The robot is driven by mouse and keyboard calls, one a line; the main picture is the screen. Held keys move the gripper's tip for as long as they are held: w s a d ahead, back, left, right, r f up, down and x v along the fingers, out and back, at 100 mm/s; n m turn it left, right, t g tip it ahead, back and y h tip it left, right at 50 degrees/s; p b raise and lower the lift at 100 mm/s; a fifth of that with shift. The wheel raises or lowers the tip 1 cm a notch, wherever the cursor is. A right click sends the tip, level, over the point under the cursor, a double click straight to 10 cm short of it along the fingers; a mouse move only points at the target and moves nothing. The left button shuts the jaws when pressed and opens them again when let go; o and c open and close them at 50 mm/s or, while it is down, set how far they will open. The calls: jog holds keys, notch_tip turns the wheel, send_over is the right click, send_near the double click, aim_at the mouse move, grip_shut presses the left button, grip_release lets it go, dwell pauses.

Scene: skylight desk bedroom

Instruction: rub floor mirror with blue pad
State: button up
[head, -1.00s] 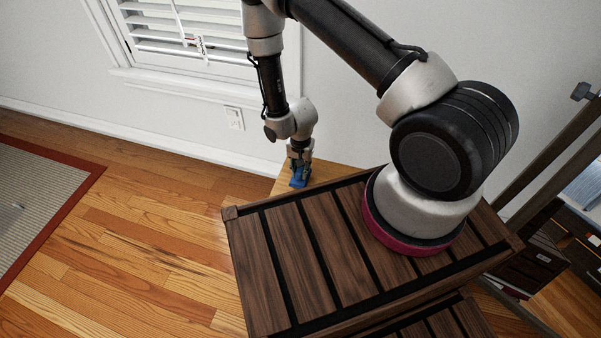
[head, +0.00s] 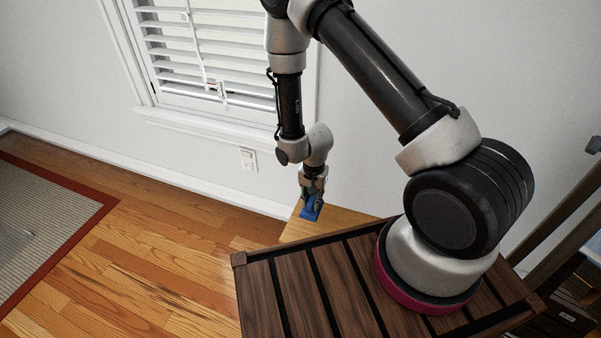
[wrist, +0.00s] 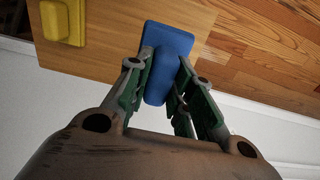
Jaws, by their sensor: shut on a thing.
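The blue pad (head: 311,211) is at the edge of a light wooden top, below my gripper (head: 313,190) in the head view. The pad also shows in the wrist view (wrist: 168,55), between the two green-lined fingers of my gripper (wrist: 160,78). My gripper is shut on the pad. I cannot tell whether the pad touches the wooden top or is just above it. The floor mirror (head: 572,212) shows only in part at the right edge of the head view, as a slanted dark wooden frame, well apart from the pad. Most of its glass is out of view.
The light wooden top (head: 345,221) lies beyond my dark slatted base. A yellow block (wrist: 62,22) lies on it in the wrist view. A shuttered window (head: 205,55) and white wall stand behind. The wooden floor (head: 150,250) at left is clear, with a red-edged rug (head: 45,225).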

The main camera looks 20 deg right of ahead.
jog(key=s+n, duration=0.1)
jog(key=n, duration=0.1)
jog(key=s+d+r+n, duration=0.1)
jog(key=n, duration=0.1)
jog(key=shift+s, duration=0.15)
jog(key=r+n, duration=0.1)
jog(key=w+r, duration=0.1)
jog(key=r+n, duration=0.1)
jog(key=r, duration=0.1)
jog(key=shift+w+d+n, duration=0.3)
jog(key=shift+w+d, duration=0.05)
jog(key=shift+w, duration=0.05)
jog(key=w+d+r, duration=0.3)
jog(key=w+r, duration=0.1)
jog(key=r, duration=0.4)
jog(key=w+d+r, duration=0.3)
jog(key=w+r, duration=0.2)
jog(key=r, duration=0.2)
jog(key=shift+d+r+n, duration=0.15)
jog(key=shift+r+n, duration=0.15)
jog(key=shift+r, duration=0.1)
